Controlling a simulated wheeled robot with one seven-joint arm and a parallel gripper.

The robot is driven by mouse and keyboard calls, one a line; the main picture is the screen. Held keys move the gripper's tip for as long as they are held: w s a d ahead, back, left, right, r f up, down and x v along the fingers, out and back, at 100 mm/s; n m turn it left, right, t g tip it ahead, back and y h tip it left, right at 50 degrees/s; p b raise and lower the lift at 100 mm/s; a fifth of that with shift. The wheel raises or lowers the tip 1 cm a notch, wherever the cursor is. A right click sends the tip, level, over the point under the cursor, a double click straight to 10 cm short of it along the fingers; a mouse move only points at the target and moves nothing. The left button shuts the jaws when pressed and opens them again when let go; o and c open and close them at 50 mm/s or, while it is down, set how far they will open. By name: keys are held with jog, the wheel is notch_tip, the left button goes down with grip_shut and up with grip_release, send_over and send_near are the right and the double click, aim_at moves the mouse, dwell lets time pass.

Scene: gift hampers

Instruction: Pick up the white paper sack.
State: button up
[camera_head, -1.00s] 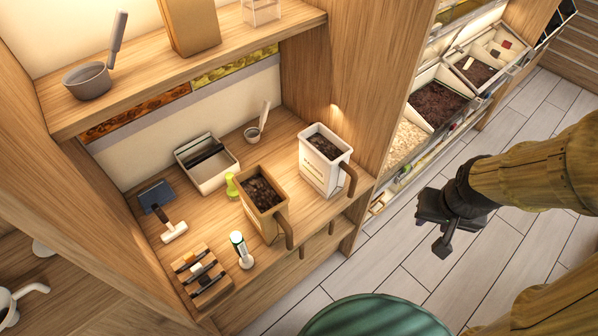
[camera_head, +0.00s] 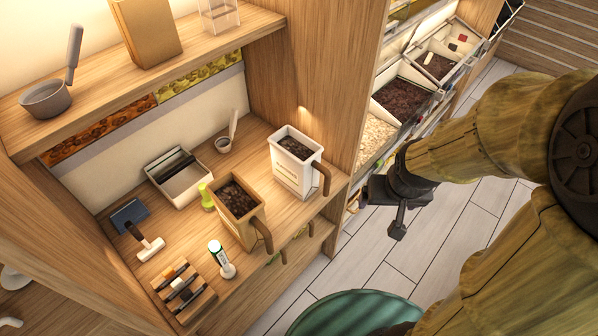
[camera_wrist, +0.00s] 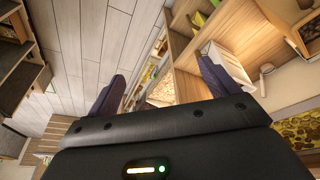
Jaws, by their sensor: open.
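The white paper sack (camera_head: 292,175) stands upright on the wooden counter in the head view, at the counter's right end. It has an open top with dark contents, lettering on its front and a brown handle on its right side. My gripper (camera_head: 378,194) is to the right of the sack, apart from it, beyond the counter's edge. In the wrist view my gripper (camera_wrist: 158,85) shows two spread purple fingers with nothing between them. A white surface behind the right finger there may be the sack, partly hidden.
A brown sack (camera_head: 235,222) with a handle stands close to the left of the white one. A white box (camera_head: 180,190), a small cup (camera_head: 224,145) and a green-capped tube (camera_head: 219,258) share the counter. An upper shelf (camera_head: 150,82) overhangs the back. Bins (camera_head: 405,95) stand at the right.

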jog(key=shift+o, duration=1)
jog(key=w+f+t+b, duration=0.2)
jog(key=w+f+b, duration=0.1)
jog(key=f+b, duration=0.1)
jog(key=shift+w+n, duration=0.3)
jog(key=shift+n, duration=0.1)
jog(key=w+a+f+n+t+y+b, duration=0.5)
jog(key=a+b, duration=0.5)
jog(key=b, duration=0.5)
jog(key=w+t+y, duration=0.1)
jog(key=w+y, duration=0.1)
jog(key=shift+w+t+b, duration=0.3)
jog(key=shift+t, duration=0.1)
jog(key=shift+a, duration=0.1)
jog(key=p+x, duration=0.4)
jog(key=p, duration=0.3)
jog(key=shift+w+a+r, duration=0.15)
jog(key=shift+w+p, duration=0.15)
jog(key=shift+p, duration=0.85)
